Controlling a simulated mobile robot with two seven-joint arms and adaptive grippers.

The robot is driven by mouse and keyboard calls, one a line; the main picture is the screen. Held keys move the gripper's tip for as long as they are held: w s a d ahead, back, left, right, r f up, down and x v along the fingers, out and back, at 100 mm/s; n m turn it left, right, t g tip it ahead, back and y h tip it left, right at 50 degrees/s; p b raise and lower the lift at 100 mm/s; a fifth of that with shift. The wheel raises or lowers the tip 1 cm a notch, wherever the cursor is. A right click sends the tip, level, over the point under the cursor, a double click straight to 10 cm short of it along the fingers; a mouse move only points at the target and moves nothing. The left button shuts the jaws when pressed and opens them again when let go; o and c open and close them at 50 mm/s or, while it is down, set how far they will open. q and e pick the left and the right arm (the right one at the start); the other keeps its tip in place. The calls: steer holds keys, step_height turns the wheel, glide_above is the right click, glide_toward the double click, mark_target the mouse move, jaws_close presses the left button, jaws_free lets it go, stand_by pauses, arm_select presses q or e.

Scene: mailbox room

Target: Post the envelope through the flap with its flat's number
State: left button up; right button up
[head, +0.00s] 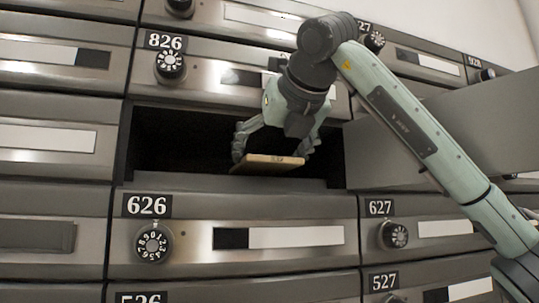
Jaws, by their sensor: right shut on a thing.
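The envelope (262,164) is a flat tan piece seen nearly edge-on in the head view. My right gripper (273,155) is shut on it, with a finger at each side. It holds the envelope level in front of an open dark compartment (180,145). This compartment lies between the boxes numbered 826 (165,41) and 626 (147,205); its own number is not visible. A small dark marking shows on the envelope's near edge, too small to read. I cannot tell whether the envelope is partly inside the opening. My left gripper is not in view.
A grey door panel (450,135) stands open at the right of the compartment, behind my right arm. Closed metal boxes with dials and slots surround it, including 627 (381,207) and 527 (384,281). Dials such as 626's (153,243) stick out from the fronts.

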steer(key=shift+f, duration=0.55)
steer(key=shift+f, duration=0.15)
steer(key=o, duration=1)
steer(key=shift+c, duration=0.2)
